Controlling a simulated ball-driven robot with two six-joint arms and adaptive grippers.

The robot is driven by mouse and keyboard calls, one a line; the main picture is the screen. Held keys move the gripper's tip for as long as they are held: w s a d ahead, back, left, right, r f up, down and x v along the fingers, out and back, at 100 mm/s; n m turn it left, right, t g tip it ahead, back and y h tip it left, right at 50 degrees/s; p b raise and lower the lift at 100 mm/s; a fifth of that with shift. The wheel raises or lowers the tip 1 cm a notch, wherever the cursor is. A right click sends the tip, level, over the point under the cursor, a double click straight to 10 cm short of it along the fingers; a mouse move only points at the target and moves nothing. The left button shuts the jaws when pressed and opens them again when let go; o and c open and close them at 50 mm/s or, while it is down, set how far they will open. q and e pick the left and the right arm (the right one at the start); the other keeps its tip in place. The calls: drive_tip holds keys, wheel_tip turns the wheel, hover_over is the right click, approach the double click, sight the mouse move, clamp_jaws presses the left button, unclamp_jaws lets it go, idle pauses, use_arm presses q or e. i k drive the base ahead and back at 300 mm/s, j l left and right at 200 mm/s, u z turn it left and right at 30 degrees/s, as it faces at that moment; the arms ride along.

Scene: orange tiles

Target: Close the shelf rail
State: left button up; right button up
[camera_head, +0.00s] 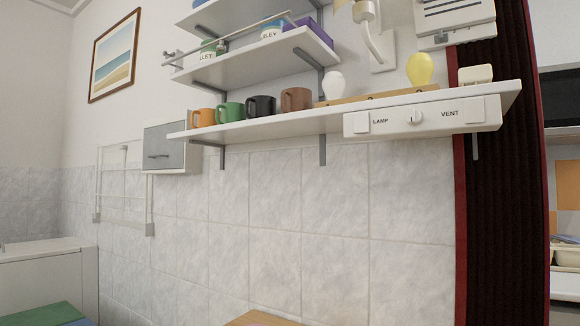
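The shelf rail (240,34) is a thin metal bar at the middle wall shelf (250,68), in the upper left part of the head view. It slants from a metal fitting (172,56) at the shelf's left end up to the right, passing in front of the jars. Its left end sticks out past the shelf. I cannot tell how its right end is held. Neither of my grippers is in view.
A green-lidded jar (208,47), a blue-lidded jar (270,30) and a purple box (312,24) stand on that shelf. The lower shelf (290,124) holds several mugs, a white bulb (333,84) and a yellow bulb (420,69). A grey-fronted box (163,148) hangs at its left.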

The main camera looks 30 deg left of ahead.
sight(221, 48)
drive_tip(key=u, duration=1.2)
